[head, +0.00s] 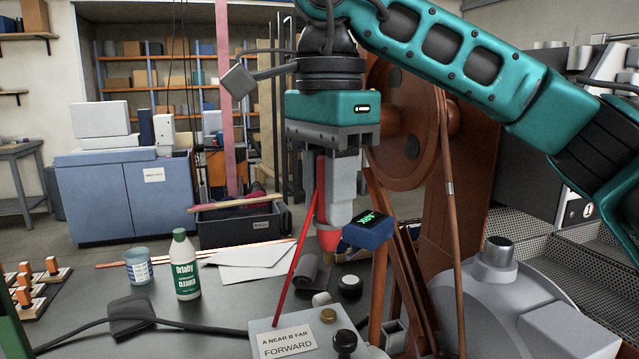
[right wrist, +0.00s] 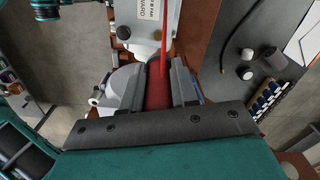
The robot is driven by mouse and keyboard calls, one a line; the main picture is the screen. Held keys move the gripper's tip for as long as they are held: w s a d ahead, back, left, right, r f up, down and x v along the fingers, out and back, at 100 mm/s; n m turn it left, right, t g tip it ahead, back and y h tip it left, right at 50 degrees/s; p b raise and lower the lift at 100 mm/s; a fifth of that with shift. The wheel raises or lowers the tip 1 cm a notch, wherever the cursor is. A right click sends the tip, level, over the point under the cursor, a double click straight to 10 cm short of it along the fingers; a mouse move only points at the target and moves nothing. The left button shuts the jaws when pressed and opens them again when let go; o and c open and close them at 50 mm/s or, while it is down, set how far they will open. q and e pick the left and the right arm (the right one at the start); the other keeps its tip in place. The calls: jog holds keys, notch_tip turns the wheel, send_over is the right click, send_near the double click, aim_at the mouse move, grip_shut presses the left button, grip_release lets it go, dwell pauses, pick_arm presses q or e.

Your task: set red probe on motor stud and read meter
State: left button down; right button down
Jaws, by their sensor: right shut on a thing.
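My right gripper (head: 332,215) points down and is shut on the red probe (head: 328,239), whose red body shows below the fingers. In the right wrist view the probe (right wrist: 157,92) sits between both fingers. A thin red rod or lead slants down to the label box's left edge; I cannot tell if it touches anything. A blue meter (head: 368,235) with lit green digits, tilted and too small to read surely, is right beside the probe. A brass stud (head: 328,315) stands on the grey label box (head: 300,325), below the probe and apart from its red body. My left gripper is not in view.
A black knob (head: 344,342) stands on the label box. A cleaner bottle (head: 184,268), a cup (head: 138,267) and white envelopes (head: 250,258) lie left. A black cable crosses the bench.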

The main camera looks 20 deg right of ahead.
aim_at(329, 240)
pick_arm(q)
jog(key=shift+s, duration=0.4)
pick_arm(e)
jog(key=shift+s, duration=0.2)
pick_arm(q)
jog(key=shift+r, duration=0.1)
pick_arm(e)
jog(key=shift+r, duration=0.1)
